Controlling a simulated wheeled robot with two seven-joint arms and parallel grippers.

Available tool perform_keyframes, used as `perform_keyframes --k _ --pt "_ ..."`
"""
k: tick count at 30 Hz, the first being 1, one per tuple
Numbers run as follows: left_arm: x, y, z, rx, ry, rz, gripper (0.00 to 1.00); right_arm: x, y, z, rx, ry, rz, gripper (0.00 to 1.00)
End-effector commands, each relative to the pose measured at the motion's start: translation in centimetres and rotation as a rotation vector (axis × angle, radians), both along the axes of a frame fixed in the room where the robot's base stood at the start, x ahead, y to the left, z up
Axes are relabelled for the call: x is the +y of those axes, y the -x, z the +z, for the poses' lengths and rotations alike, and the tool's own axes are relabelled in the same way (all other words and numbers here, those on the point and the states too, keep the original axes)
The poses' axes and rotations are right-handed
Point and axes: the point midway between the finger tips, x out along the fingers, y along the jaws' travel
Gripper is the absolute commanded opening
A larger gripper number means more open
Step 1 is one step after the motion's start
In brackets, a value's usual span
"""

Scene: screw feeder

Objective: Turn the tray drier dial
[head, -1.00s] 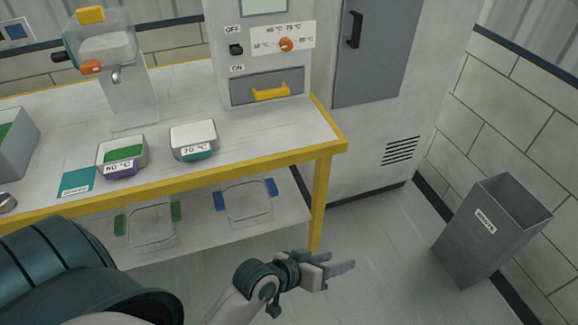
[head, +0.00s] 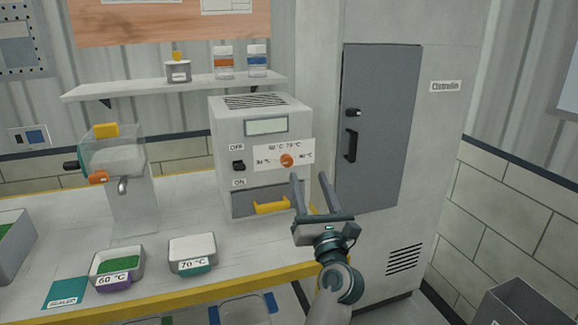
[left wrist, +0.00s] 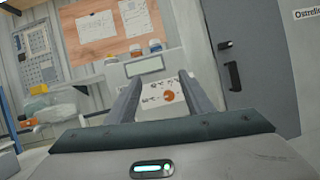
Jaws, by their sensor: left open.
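The tray drier (head: 262,115) is a light grey box on the bench with a display, an off/on switch (head: 238,166) and a drawer with a yellow handle (head: 271,206). Its orange dial (head: 287,160) sits on a white temperature label. My left gripper (head: 313,180) is open and empty, pointing up in front of the drier's right side, just below and right of the dial in the head view. In the left wrist view the dial (left wrist: 169,97) shows between the two fingers, apart from them. My right gripper is not in view.
Trays marked 60 °C (head: 117,267) and 70 °C (head: 192,254) stand on the bench left of the drier. A clear dispenser (head: 112,165) stands further left. A tall grey cabinet (head: 378,130) stands close on the right. A shelf (head: 175,87) holds jars above.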

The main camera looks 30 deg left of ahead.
Motion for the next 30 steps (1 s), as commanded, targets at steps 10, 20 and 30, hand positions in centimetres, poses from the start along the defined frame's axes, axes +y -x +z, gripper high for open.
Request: perform_keyframes --k 10,20,30 --pt "1.4 -3.4 -4.0 -0.019 0.521 0.022 0.47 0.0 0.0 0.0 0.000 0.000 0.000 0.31" --pt "1.4 -3.5 -4.4 -0.016 0.549 0.024 0.47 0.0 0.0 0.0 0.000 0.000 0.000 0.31" --pt "2.0 -3.5 -4.3 -0.015 0.547 0.023 0.47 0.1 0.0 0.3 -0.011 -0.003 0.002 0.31"
